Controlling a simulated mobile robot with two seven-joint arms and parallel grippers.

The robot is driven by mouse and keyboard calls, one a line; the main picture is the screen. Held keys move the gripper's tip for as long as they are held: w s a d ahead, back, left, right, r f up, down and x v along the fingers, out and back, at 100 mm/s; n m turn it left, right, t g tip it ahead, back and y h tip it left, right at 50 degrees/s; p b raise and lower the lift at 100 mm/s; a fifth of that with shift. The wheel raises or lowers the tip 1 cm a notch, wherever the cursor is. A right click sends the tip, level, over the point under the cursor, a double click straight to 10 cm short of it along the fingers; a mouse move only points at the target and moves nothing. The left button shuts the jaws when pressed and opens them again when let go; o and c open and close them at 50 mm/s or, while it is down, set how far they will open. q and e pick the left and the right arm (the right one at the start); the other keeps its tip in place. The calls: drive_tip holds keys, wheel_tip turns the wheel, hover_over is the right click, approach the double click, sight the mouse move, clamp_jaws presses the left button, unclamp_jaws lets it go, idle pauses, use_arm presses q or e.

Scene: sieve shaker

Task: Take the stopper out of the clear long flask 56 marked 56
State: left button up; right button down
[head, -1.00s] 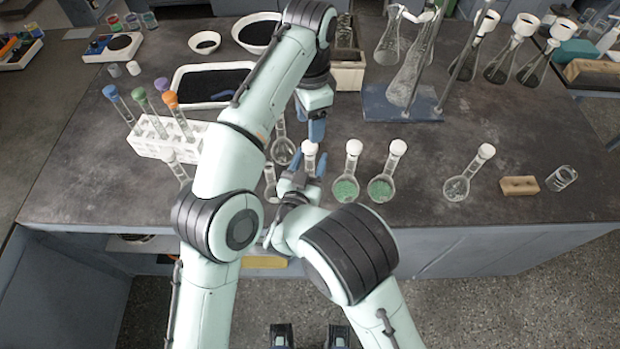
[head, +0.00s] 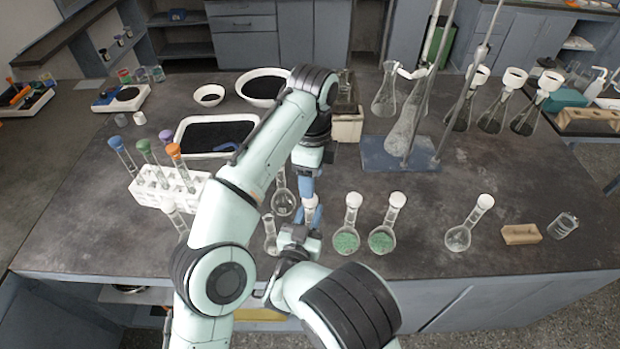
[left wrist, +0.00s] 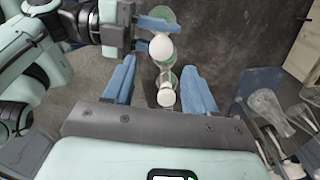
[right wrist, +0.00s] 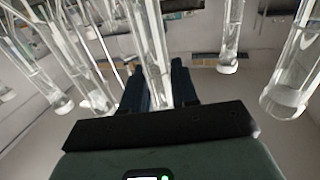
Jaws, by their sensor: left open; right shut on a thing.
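My right gripper (head: 302,228) is shut on the glass neck of a clear flask; the neck (right wrist: 155,60) stands between its fingers in the right wrist view. A white stopper (head: 312,200) tops this flask, and its body is mostly hidden behind my right gripper. No number is readable. My left gripper (head: 307,188) points down above it, open, its fingertips close to the stopper. In the left wrist view the open left gripper (left wrist: 158,85) has a white stopper (left wrist: 165,97) between its fingers; I cannot tell whether they touch it.
Two white-stoppered flasks with green contents (head: 346,240) (head: 382,239) stand just right of my right gripper. Further right are another flask (head: 459,238) and a wooden block (head: 521,234). A white rack (head: 150,200) with tubes stands left.

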use_arm(q)
drive_tip(key=m, duration=0.5)
drive_tip(key=shift+a+m, duration=0.15)
drive_tip(key=shift+m, duration=0.15)
drive_tip(key=shift+f, duration=3.8)
